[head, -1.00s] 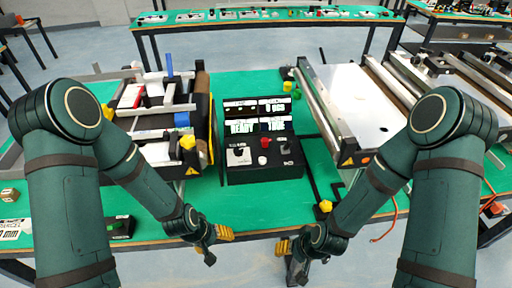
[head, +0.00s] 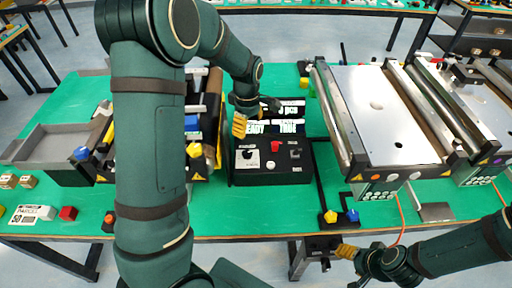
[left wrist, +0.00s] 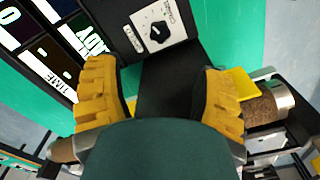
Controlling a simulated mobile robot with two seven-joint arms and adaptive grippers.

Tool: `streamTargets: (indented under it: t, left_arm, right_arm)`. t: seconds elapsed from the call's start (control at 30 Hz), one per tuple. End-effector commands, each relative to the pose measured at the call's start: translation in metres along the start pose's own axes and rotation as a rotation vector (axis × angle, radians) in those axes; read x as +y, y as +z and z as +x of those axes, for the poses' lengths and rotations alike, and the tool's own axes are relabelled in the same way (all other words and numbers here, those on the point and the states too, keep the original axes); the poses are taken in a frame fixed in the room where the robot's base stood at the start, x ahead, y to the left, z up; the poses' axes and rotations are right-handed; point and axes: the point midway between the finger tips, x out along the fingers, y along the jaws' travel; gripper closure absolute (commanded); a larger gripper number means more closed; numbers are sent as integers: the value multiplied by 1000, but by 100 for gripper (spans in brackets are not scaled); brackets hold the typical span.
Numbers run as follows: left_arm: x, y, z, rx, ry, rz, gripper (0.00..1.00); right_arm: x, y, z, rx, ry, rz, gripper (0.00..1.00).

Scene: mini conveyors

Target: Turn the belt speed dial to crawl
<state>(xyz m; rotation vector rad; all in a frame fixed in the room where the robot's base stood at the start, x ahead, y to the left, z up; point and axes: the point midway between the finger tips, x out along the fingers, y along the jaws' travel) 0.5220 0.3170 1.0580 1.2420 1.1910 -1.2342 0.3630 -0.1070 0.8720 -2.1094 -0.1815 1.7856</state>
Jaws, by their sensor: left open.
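The speed dial is a black knob (head: 246,155) on a white plate at the left of the black control box (head: 285,178). It also shows in the left wrist view (left wrist: 157,32), beyond my fingertips. The plate's lettering is too small to read surely. My left gripper (head: 256,113) is over the box's upper left, near its display, apart from the dial. Its yellow-padded fingers are spread and empty in the left wrist view (left wrist: 160,92). My right gripper (head: 345,257) is low at the table's front edge, away from the box; its opening is unclear.
A red button (head: 276,147) and a small switch (head: 295,149) sit right of the dial. The lit display (head: 284,118) stands behind them. Conveyors (head: 385,112) flank the box. Green table is clear before the box.

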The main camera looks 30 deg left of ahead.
Motion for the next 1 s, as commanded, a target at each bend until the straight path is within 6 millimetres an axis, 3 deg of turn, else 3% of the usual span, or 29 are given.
streamTargets:
  t: [0.6,0.8,1.0]
  left_arm:
    - [-1,0,112,-2,-4,4,31]
    - [-1,0,130,-1,-1,3,31]
    - [-1,1,134,-1,-1,4,31]
  right_arm:
    - [2,1,8,0,1,0,43]
    - [3,1,9,0,2,0,43]
    - [3,1,9,0,2,0,43]
